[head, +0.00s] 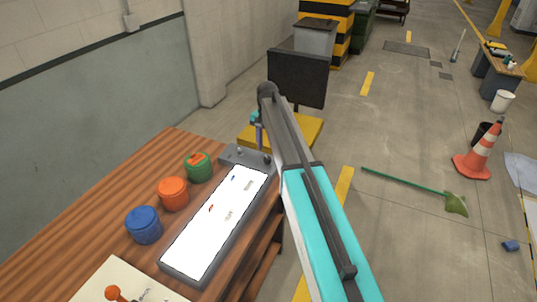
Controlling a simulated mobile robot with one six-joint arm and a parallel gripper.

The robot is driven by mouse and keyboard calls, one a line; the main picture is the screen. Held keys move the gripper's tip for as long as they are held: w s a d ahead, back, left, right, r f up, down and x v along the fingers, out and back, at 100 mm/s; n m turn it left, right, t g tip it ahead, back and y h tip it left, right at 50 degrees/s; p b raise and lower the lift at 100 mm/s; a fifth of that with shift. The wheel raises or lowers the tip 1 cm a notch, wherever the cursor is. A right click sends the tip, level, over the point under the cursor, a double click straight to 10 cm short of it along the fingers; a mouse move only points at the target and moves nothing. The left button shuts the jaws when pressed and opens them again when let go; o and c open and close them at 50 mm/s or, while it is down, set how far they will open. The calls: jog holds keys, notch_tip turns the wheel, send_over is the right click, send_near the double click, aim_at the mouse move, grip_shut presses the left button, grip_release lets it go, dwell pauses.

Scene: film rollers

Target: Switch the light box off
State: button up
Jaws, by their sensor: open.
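The light box (215,222) is a long grey-framed box on the wooden bench, and its white top is lit. A grey panel (234,156) at its far end bears small dark knobs or switches, too small to read. Small red, blue and grey pieces lie on the lit top. My arm reaches forward on the right of the box, and my gripper (259,143) hangs down at its end, close to the grey panel. It looks open and empty; its fingertips are small and partly hidden by my arm. I cannot tell whether it touches the panel.
Blue (144,225), orange (173,194) and green (198,167) round tubs stand left of the light box. A cream board (118,282) with an orange-knobbed item lies at the near edge. A dark screen (297,78) and a yellow platform (296,134) are beyond the bench.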

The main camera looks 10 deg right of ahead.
aim_at(267, 157)
jog(key=shift+f+p, duration=0.55)
jog(key=shift+f, duration=1.95)
jog(key=c, duration=1.1)
jog(key=shift+o, duration=0.2)
jog(key=shift+n, duration=0.5)
jog(key=n+b, duration=0.2)
jog(key=n, duration=0.9)
jog(key=shift+b, duration=0.4)
jog(key=shift+r, duration=0.1)
